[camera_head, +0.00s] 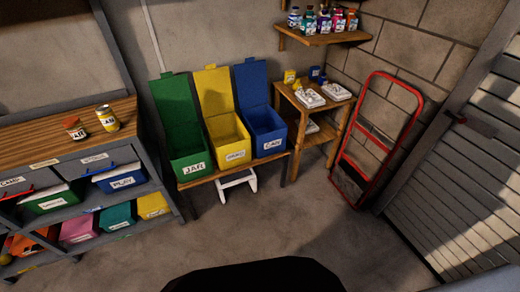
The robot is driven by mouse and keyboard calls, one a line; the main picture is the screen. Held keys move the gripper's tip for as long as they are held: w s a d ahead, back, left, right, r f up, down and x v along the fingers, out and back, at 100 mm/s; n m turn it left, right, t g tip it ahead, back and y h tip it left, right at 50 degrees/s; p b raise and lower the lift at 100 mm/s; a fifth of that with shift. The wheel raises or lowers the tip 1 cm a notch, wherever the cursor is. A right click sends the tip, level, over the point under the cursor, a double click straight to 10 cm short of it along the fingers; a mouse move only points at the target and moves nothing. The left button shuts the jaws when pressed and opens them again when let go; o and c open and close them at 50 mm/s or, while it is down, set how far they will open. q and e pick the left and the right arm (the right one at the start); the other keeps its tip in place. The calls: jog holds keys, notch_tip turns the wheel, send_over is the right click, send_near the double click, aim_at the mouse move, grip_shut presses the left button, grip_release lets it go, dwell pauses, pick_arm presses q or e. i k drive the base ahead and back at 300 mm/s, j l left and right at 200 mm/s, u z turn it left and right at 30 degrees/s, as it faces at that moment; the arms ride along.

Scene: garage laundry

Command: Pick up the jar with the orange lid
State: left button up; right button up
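A small jar with an orange-red lid (75,128) stands on the wooden top of the workbench at the left of the head view. It has a pale label that is too small to read surely. A yellow can (107,118) stands just to its right, apart from it. Neither of my grippers is in view.
The workbench (40,128) has shelves of coloured boxes below. Open green (188,160), yellow (228,140) and blue (267,132) bins stand on a low wooden bench. A wooden side table (300,103) and red hand truck (374,133) stand at right. The middle floor is clear.

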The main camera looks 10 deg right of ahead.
aim_at(74, 126)
jog(key=j+u, duration=0.5)
jog(key=j, duration=0.95)
jog(key=k, duration=0.05)
